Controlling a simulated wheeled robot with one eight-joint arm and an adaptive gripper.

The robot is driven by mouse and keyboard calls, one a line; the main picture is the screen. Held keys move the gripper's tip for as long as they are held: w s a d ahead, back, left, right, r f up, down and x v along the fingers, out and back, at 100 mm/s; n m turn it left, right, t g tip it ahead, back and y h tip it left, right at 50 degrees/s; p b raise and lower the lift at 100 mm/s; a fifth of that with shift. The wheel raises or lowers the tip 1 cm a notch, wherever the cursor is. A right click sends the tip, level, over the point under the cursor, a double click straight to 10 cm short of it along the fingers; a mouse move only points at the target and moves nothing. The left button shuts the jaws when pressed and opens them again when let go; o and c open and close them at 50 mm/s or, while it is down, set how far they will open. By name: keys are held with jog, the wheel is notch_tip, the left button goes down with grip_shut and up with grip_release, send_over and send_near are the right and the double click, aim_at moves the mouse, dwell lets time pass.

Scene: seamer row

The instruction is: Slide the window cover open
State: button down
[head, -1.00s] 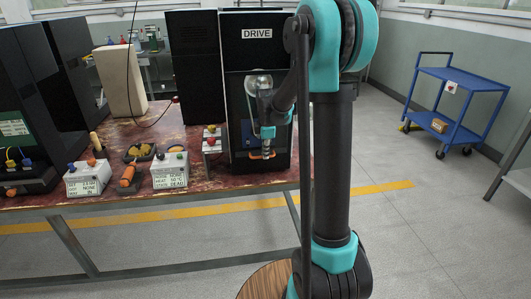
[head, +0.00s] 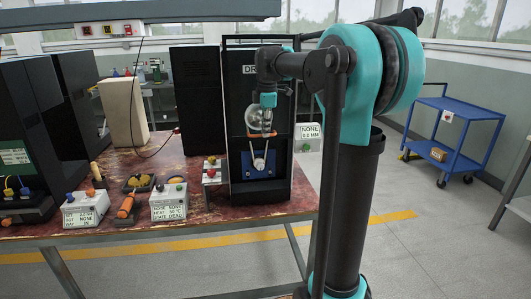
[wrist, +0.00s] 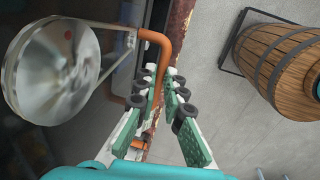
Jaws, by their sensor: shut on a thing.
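The black DRIVE machine (head: 287,120) stands on the table's right end. An orange handle bar (head: 281,136) crosses its front at mid height; it also shows in the wrist view (wrist: 161,42). My gripper (head: 266,132) is shut on this bar, seen at close range in the wrist view (wrist: 166,88). A silver pulley disc (wrist: 50,70) sits behind and beside the bar. Below the bar, a blue panel with a belt and small wheel (head: 259,162) is exposed. I cannot make out the window cover's own pane.
Small label boxes (head: 168,208), an orange-handled tool (head: 126,206) and knobs lie on the worn red table (head: 150,165) to the left. A label box (head: 309,138) is at the machine's right side. A barrel (wrist: 280,60) stands on the floor. A blue cart (head: 455,130) is at far right.

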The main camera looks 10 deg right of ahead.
notch_tip(320, 180, up, 8)
dwell(0.5)
jog(key=c, duration=1.6)
grip_release()
jog(key=shift+r, duration=0.1)
notch_tip(320, 180, up, 12)
jog(key=s, duration=0.2)
jog(key=shift+f, duration=0.2)
jog(key=shift+s, duration=0.15)
